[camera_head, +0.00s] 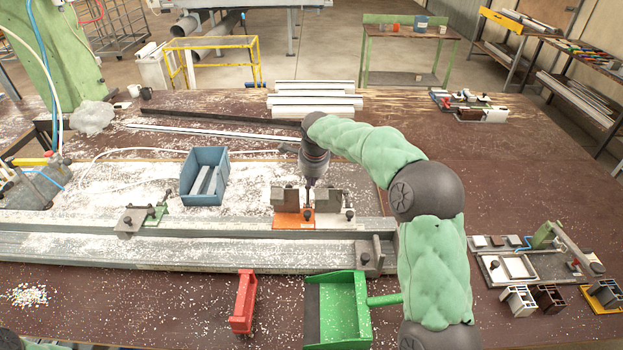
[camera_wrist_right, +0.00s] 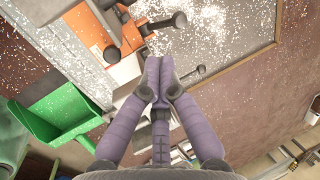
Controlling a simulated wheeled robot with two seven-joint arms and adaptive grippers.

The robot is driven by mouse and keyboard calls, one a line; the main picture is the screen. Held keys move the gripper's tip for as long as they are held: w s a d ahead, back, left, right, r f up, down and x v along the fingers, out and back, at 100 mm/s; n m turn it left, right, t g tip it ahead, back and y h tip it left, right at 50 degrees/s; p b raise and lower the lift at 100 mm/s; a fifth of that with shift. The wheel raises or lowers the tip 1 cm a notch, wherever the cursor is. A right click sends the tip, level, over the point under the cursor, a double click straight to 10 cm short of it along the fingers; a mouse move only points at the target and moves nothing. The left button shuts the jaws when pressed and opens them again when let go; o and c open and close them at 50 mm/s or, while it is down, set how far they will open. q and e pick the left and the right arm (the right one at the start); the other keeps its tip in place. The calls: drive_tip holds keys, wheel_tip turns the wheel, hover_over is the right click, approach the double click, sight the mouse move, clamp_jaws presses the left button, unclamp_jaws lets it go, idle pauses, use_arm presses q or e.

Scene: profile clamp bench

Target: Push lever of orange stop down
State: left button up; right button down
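The orange stop (camera_head: 293,218) sits on the long grey rail in the middle of the bench, with grey metal blocks on it. In the right wrist view the orange stop (camera_wrist_right: 92,32) is at the upper left, with dark-knobbed handles beside it; I cannot tell for certain which is its lever. My right gripper (camera_head: 308,182) points down just above the stop. In the wrist view its purple fingers (camera_wrist_right: 157,68) meet at the tips, with nothing visible between them. I cannot tell whether they touch a handle. My left gripper is not in view.
A blue bin (camera_head: 204,160) and a green-grey clamp (camera_head: 138,217) stand left of the stop. A red holder (camera_head: 243,302) and a green dustpan (camera_head: 342,308) lie in front of the rail. White chips cover much of the bench's left half.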

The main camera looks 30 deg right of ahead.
sight(308, 196)
drive_tip(key=b+x, duration=0.1)
drive_tip(key=x, duration=0.5)
drive_tip(key=shift+f, duration=0.25)
